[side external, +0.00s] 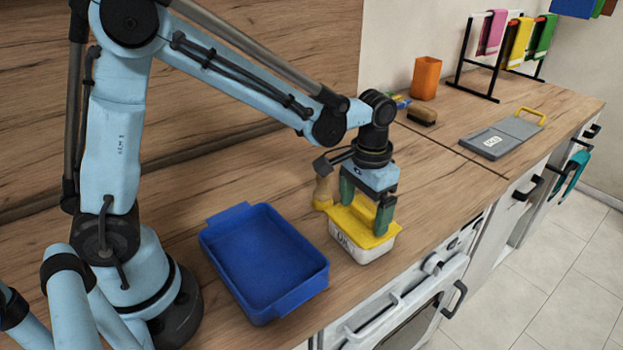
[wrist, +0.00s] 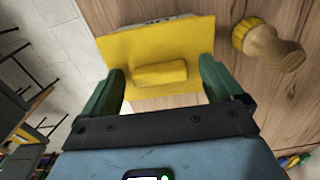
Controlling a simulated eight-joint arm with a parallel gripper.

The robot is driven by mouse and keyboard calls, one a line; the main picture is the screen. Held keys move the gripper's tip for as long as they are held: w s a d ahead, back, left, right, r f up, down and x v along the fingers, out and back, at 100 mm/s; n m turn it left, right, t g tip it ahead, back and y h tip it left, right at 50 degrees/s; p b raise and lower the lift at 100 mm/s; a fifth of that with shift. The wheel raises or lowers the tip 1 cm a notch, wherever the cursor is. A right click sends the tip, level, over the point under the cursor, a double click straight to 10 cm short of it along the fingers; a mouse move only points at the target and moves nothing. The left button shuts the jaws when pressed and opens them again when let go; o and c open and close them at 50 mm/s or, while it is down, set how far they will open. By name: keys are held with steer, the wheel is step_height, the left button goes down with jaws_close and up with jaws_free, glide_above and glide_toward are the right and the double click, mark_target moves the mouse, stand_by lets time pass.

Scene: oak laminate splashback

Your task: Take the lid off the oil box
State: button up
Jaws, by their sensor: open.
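The oil box (side external: 357,252) is a white box with dark lettering on its side, standing on the counter near its front edge. Its yellow lid (side external: 362,236) is on top; in the wrist view the lid (wrist: 150,48) shows a raised yellow handle (wrist: 161,73) in its middle. My gripper (side external: 366,212) is right above the lid, with its green fingers pointing down. In the wrist view the fingers (wrist: 161,88) stand on either side of the handle, apart from it, with gaps on both sides. The gripper is open and empty.
A blue tray (side external: 262,262) lies left of the box. A wooden-handled brush (side external: 323,190) with a yellow end stands close behind the box, also in the wrist view (wrist: 268,45). Further right are an orange cup (side external: 425,78), a grey board (side external: 500,138) and a towel rack (side external: 497,55).

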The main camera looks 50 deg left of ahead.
mark_target(364, 210)
steer(key=c, duration=1.1)
steer(key=shift+r, duration=0.15)
steer(key=shift+c, duration=0.2)
steer(key=shift+r, duration=0.6)
step_height(364, 210, up, 2)
steer(key=shift+r, duration=0.15)
steer(key=s+d+r, duration=0.7)
steer(key=d, duration=0.1)
steer(key=shift+s+d+r, duration=0.15)
steer(key=shift+s+d, duration=0.2)
steer(key=shift+d, duration=0.05)
steer(key=shift+r, duration=1.5)
